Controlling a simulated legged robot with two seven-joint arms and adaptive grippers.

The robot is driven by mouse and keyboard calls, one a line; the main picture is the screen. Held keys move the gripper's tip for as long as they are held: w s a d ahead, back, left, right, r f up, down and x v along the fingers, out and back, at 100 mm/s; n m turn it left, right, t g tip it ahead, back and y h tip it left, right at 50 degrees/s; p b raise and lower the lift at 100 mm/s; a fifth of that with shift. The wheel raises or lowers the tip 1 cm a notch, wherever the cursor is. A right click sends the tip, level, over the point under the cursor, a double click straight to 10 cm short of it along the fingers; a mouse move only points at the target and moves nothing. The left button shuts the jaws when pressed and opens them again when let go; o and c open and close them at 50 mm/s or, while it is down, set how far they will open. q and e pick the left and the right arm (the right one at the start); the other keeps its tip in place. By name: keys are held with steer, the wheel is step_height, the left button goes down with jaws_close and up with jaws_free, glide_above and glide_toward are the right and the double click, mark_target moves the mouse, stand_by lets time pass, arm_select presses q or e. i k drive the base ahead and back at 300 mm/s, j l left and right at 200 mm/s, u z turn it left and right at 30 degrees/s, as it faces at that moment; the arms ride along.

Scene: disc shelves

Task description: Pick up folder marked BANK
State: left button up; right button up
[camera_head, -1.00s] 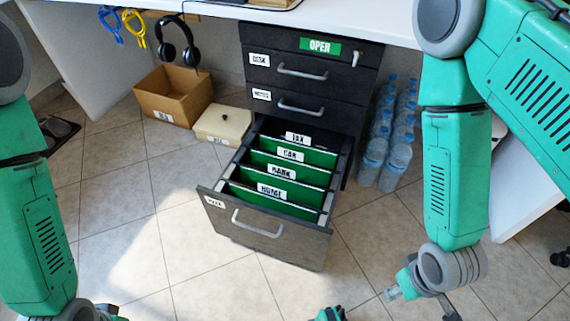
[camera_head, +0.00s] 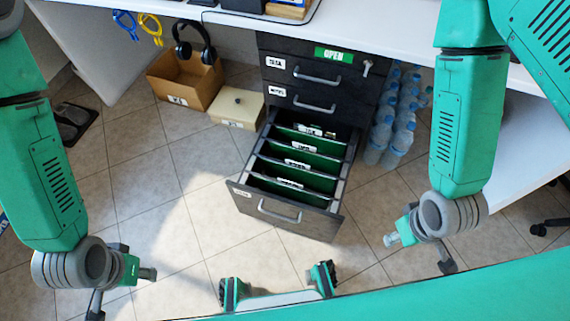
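The bottom drawer (camera_head: 330,228) of the dark cabinet is pulled out and holds green hanging folders with white tabs. The tabs are hard to read now. The BANK folder (camera_head: 318,174) is the third from the back, judging by the clearer earlier view, and stands upright in the drawer. My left gripper (camera_head: 122,292) is low at the bottom left, with its fingers spread and empty, well away from the drawer. My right gripper (camera_head: 419,254) is to the right of the drawer, its fingers also spread and empty. Neither touches a folder.
Water bottles (camera_head: 390,135) stand right of the cabinet. A cardboard box (camera_head: 187,85) and a cream box (camera_head: 238,105) stand on its left. The white desk (camera_head: 400,35) overhangs the cabinet. The tiled floor (camera_head: 190,225) left of the drawer is clear.

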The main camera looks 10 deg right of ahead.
mark_target(294, 172)
steer(key=i+j+z, duration=0.15)
steer(key=j+z, duration=0.25)
steer(key=j, duration=0.4)
steer(key=j+z, duration=0.45)
steer(key=j, duration=0.35)
steer(key=k+j+z, duration=0.15)
steer(key=j+z, duration=0.25)
steer(key=j, duration=0.45)
steer(key=k+j+z, duration=0.15)
steer(key=k+z, duration=0.2)
steer(key=k, duration=0.15)
steer(key=k+z, duration=0.3)
steer(key=k, duration=0.25)
